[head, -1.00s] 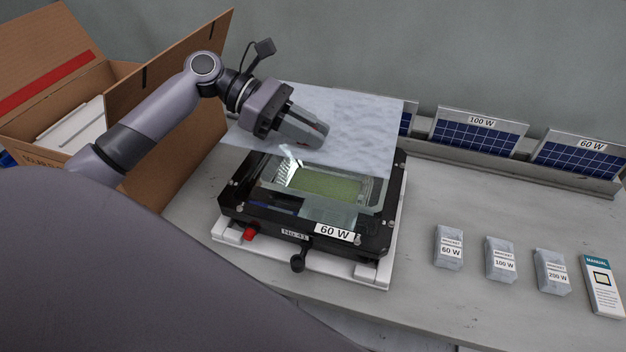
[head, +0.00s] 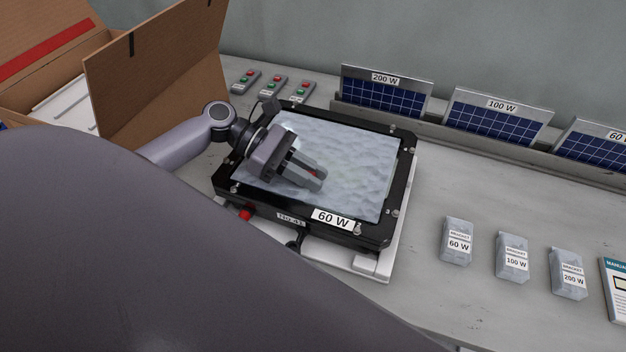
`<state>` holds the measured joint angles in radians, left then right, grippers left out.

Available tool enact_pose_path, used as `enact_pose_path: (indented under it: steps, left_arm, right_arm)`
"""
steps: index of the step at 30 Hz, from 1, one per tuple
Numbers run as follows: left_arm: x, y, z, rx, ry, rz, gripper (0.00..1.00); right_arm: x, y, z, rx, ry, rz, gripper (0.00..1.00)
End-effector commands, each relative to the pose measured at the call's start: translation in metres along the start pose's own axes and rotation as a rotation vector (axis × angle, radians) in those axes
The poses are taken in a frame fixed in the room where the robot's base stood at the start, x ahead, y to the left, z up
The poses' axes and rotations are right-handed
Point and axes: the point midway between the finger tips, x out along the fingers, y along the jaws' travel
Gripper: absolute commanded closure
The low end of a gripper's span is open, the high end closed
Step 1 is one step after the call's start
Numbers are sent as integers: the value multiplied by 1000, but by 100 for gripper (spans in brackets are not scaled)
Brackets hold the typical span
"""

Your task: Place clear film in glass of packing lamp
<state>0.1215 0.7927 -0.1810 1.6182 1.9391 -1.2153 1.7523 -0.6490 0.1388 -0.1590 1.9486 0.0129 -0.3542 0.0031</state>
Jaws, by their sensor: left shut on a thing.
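The clear film (head: 355,165) is a pale, wrinkled, translucent sheet. It lies over the glass area inside the black frame of the 60 W lamp (head: 398,200), and its edges run close along the inner frame. My left gripper (head: 318,178) is over the left-middle of the film, shut on it, with fingers pointing right. The gripper hides part of the film and the frame's left side. The glass beneath is covered by the film. My right gripper is not in view.
The lamp rests on a white support (head: 345,262). Brackets marked 60 W (head: 457,242), 100 W (head: 512,257) and 200 W (head: 568,273) stand at right, beside a manual (head: 614,290). Solar panels (head: 383,95) line the back. Small remotes (head: 273,87) lie behind the lamp. An open cardboard box (head: 155,75) is at left.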

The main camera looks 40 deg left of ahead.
Motion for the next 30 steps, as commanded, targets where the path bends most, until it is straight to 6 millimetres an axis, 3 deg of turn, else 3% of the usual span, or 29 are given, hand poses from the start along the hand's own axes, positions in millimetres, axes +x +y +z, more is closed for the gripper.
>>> enact_pose_path:
  steps: [2,12,13,15,25,30]
  left_arm:
    - [1,0,-6,1,0,0,100]
    - [1,0,-6,0,0,0,100]
    - [1,0,-6,0,0,0,76]
    - [1,0,-6,0,0,0,57]
    - [0,0,-4,3,0,0,57]
    - [-23,1,-5,0,4,2,57]
  right_arm:
    - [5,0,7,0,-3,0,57]
    - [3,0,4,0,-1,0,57]
    - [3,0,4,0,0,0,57]
    - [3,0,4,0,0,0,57]
    - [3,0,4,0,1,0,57]
    - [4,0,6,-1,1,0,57]
